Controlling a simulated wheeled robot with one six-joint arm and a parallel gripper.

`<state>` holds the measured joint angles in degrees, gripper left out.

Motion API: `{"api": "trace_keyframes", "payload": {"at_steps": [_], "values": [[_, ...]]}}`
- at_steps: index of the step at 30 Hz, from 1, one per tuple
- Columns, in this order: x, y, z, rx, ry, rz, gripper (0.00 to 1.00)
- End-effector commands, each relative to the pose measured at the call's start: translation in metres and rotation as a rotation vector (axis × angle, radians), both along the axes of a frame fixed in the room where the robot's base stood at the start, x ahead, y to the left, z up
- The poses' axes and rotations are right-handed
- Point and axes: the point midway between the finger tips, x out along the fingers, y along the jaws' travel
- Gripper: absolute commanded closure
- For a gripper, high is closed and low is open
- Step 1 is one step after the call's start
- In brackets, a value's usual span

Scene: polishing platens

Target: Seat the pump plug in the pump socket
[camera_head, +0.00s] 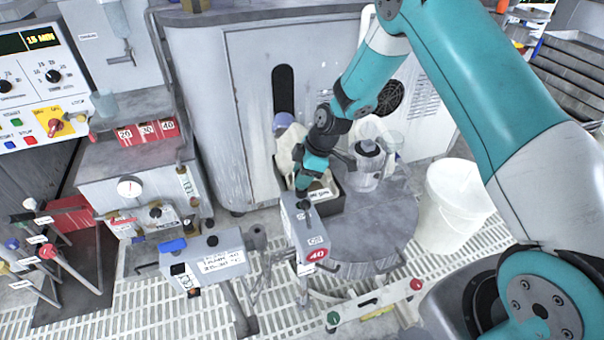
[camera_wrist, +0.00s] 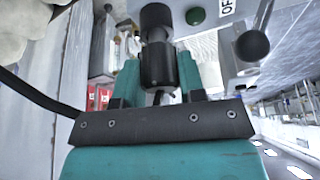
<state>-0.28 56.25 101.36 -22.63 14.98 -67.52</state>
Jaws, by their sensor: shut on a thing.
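My gripper (camera_head: 303,188) is low over the top of a grey box (camera_head: 296,222) near the middle of the head view. In the wrist view, the teal fingers of my gripper (camera_wrist: 158,78) are shut on a black cylindrical plug (camera_wrist: 158,62). A wider black cylinder (camera_wrist: 155,18) lines up with the plug's far end at the top of the wrist view. I cannot tell whether this is the pump socket or part of the plug, nor how deep any fit is.
A black ball-ended lever (camera_wrist: 252,45) stands close to the right of the plug. In the head view, a round grey table (camera_head: 370,225) bears a clear-walled vessel (camera_head: 370,160). A white bucket (camera_head: 455,205) stands at right, and a second grey box (camera_head: 205,262) at left.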

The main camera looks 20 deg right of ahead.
Motion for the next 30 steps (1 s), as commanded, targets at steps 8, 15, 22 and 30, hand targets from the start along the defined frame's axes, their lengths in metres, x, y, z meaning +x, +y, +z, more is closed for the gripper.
{"api": "trace_keyframes", "payload": {"at_steps": [8, 15, 22, 30], "values": [[0.000, 0.000, -0.008, 0.000, 0.000, 0.000, 0.88], [0.000, 0.000, -0.014, 0.000, 0.000, 0.000, 0.88], [0.000, 0.000, -0.016, 0.000, 0.000, 0.000, 0.41], [0.000, 0.000, -0.016, 0.000, 0.000, 0.000, 0.34]]}}
